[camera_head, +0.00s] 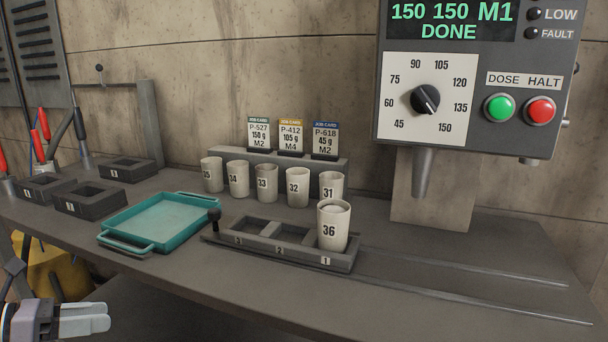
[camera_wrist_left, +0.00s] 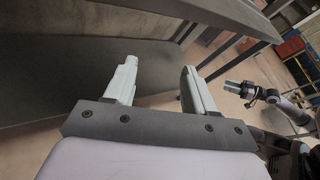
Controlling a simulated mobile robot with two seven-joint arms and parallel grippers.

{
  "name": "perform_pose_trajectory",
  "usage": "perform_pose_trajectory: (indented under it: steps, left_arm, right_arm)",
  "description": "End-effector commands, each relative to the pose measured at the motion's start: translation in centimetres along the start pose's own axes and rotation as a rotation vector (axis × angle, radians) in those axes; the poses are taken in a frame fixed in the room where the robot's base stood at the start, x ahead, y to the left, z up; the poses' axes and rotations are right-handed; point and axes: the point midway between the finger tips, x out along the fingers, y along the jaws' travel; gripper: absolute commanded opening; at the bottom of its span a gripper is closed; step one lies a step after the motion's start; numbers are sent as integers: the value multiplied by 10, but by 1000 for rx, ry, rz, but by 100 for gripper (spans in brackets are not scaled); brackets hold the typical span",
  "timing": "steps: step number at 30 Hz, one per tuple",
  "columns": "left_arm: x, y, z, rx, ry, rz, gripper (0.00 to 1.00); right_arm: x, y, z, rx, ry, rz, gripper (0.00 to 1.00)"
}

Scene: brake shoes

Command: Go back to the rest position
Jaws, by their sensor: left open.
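My left gripper (camera_head: 88,319) is at the lower left corner of the head view, in front of and below the bench edge. It is apart from everything on the bench. In the left wrist view its two pale fingers (camera_wrist_left: 159,72) stand apart with nothing between them. Another arm with a pale end (camera_wrist_left: 240,88), which looks like my right one, shows small at the right of that view. Its jaws are too small to read.
Cup 36 (camera_head: 333,227) stands in the rightmost slot of the dark holder (camera_head: 225,240). Several numbered cups stand behind it by the job cards (camera_head: 291,137). A teal tray (camera_head: 152,246) is left. The dosing machine (camera_head: 480,70) reads DONE. Dark blocks (camera_head: 92,207) sit far left.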

Motion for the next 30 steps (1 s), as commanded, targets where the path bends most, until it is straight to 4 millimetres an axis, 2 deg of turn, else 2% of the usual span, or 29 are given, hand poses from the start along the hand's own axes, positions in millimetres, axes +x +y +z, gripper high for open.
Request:
perform_pose_trajectory:
  steps: [1,3,8,12,17,22,27,29,30]
  left_arm:
    - [-4,4,0,-40,-35,18,55]
    - [-5,10,24,-126,-149,44,55]
    - [-18,31,66,-359,-403,95,55]
    - [-42,58,98,-630,-661,127,55]
    - [-80,99,114,-1002,-972,152,55]
    - [-117,142,99,-1418,-1279,169,55]
    - [-142,173,59,-1824,-1548,197,55]
    - [-146,180,41,-1965,-1635,213,55]
    - [-118,171,12,-2017,-1577,230,55]
  right_arm:
    - [0,0,0,0,0,0,43]
    - [0,0,0,1,-1,0,43]
    - [-2,-1,4,2,-7,-1,43]
    - [-3,-1,6,3,-13,-1,43]
    - [-3,-1,7,3,-14,-1,43]
    - [-3,-1,6,3,-14,-1,43]
    - [-2,-1,5,2,-11,-1,43]
    - [-2,-1,4,2,-9,-1,43]
    - [-1,0,4,1,-8,-1,43]
